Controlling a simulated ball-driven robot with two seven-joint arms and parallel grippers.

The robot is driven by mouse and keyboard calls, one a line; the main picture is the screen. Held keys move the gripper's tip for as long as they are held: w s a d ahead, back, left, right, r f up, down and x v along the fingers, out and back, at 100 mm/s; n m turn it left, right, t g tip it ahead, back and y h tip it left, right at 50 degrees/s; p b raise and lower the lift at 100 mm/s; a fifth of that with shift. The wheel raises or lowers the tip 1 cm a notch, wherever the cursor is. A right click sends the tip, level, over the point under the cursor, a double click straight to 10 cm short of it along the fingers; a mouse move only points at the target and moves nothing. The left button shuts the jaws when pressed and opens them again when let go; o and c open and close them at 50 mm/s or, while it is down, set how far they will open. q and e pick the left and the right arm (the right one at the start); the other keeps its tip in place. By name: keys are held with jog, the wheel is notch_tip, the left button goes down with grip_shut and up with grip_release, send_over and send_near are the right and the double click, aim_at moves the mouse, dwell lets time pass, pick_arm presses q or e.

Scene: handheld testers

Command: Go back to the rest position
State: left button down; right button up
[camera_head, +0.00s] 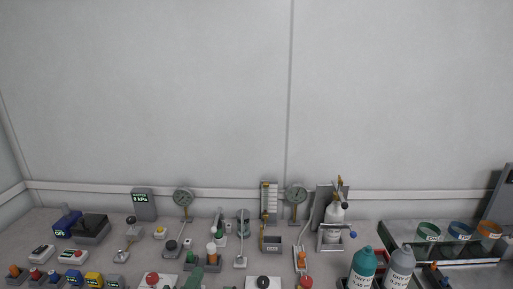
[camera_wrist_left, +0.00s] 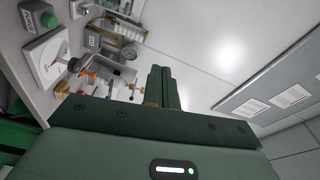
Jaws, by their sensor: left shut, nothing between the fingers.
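My left gripper (camera_wrist_left: 162,70) shows in the left wrist view, its two dark green fingers side by side and closed, with nothing between them. The fingers stand against the bare wall, and the bench with its devices is off to the left of them. My right gripper is in neither view.
The bench (camera_head: 75,216) carries many small testers, gauges (camera_head: 183,198) and switches. A teal bottle (camera_head: 362,266) and a grey bottle (camera_head: 399,268) stand at the front right. A rack (camera_head: 478,262) with coloured rings is at the right. The wall (camera_head: 150,90) above is bare.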

pick_arm(q)
jog(key=s+a+f+n+g+y, duration=0.3)
jog(key=s+a+g, duration=0.15)
jog(key=s, duration=0.35)
jog(key=s+a+f+n+g+y, duration=0.2)
jog(key=s+a+f+n+g, duration=0.15)
jog(key=s+a, duration=0.4)
jog(key=s+a+f+n+g+y, duration=0.3)
jog(key=s+a+n+g, duration=0.1)
jog(key=s, duration=0.5)
jog(key=s+d+f+g+h, duration=0.1)
jog(key=s+d+f, duration=0.15)
jog(key=f, duration=0.95)
jog(key=s+d+f+g+h, duration=0.1)
jog(key=s+d+f+h, duration=0.15)
jog(key=f, duration=1.05)
jog(key=s+f+n+g, duration=0.1)
jog(key=s+f+n, duration=0.1)
jog(key=s+f, duration=0.5)
jog(key=s+f+n+g+h, duration=0.1)
jog(key=s+f+g, duration=0.1)
jog(key=s+f, duration=0.6)
jog(key=s, duration=0.6)
jog(key=shift+a+f+n, duration=0.2)
jog(key=shift+a+n, duration=0.15)
jog(key=shift+g, duration=0.3)
